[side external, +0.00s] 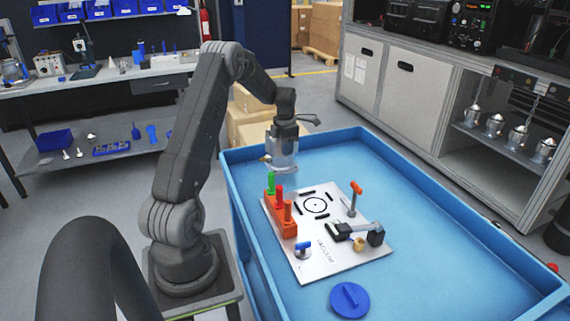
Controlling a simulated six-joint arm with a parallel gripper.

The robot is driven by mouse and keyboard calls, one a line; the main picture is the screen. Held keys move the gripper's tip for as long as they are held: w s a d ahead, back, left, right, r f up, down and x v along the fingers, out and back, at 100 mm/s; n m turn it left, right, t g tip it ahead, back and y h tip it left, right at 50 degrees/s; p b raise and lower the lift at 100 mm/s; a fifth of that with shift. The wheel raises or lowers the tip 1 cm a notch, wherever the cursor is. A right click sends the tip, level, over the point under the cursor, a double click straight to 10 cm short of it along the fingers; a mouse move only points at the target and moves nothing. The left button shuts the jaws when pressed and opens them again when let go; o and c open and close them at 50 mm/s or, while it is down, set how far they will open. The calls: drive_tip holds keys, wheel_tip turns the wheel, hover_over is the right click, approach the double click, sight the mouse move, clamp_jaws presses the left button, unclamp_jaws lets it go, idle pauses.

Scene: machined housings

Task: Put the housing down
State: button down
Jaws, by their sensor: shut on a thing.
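A silver metal housing (281,158) with a small brass-coloured fitting on its left side hangs in the air under the end of my arm. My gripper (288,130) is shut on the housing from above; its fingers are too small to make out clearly. Below lies a white plate (330,262) with printed text and a black circle (315,205) ringed by black bars. The housing is above the plate's far left part, apart from it, and looks roughly upright. The circle is bare, to the right of and below the housing in the picture.
An orange block (281,222) with green, red and orange upright pegs stands on the plate's left. An orange-handled tool (355,195), a black clamp (375,235) and a blue-handled part (303,250) are also there. A blue disc (349,299) lies in front on the blue cart (440,270), whose right side is clear.

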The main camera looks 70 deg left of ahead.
hover_over(286, 170)
drive_tip(key=shift+f, duration=2.3)
drive_tip(key=shift+f, duration=0.15)
drive_tip(key=c, duration=1)
unclamp_jaws()
drive_tip(key=shift+d+f, duration=0.1)
drive_tip(key=shift+c, duration=0.2)
